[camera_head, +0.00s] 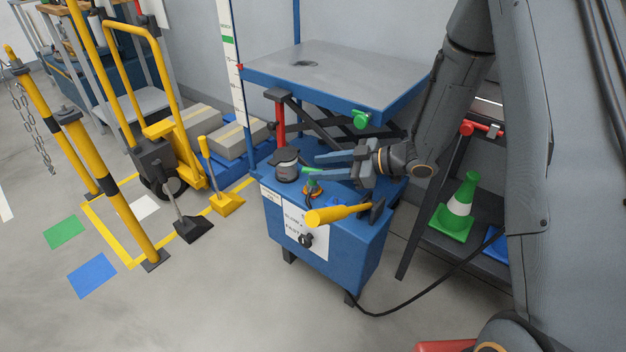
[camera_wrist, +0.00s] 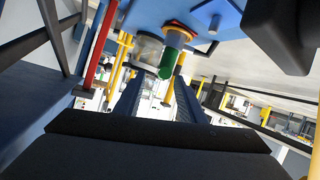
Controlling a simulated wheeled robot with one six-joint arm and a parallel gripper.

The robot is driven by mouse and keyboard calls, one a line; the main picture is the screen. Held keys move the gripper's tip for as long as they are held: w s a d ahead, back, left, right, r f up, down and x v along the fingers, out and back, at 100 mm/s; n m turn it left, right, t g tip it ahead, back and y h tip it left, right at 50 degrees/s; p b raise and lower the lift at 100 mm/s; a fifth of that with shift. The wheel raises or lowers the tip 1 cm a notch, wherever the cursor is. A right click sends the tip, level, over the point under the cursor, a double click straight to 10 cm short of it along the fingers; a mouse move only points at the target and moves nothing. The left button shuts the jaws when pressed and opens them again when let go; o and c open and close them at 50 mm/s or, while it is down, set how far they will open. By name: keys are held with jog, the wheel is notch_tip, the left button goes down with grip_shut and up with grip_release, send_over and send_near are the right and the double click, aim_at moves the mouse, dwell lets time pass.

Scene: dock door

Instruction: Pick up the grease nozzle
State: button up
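A small upright piece with a green tip and an orange base (camera_head: 313,186), which looks like the grease nozzle, stands on the blue cabinet top (camera_head: 353,248). In the wrist view its green tip (camera_wrist: 166,87) shows ahead, between the two finger lines, below its orange collar. My gripper (camera_head: 311,165) is open, its two blue-grey fingers pointing left just above and behind the nozzle. Nothing is visibly held. The fingers look apart from the nozzle; the exact gap cannot be told.
A grey jar with a dark lid (camera_head: 287,172) stands left of the nozzle, close to the fingertips. A yellow-handled tool with a dark head (camera_head: 337,214) lies in front. A lift table (camera_head: 335,75) rises behind. A green cone (camera_head: 459,208) is at right.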

aim_at(313, 169)
jog(key=x, duration=0.2)
jog(key=b+x, duration=0.1)
jog(key=x, duration=0.1)
jog(key=shift+s+a+f, duration=0.15)
jog(key=shift+a+f, duration=0.15)
jog(key=shift+a, duration=0.05)
grip_shut()
jog(key=shift+r, duration=0.15)
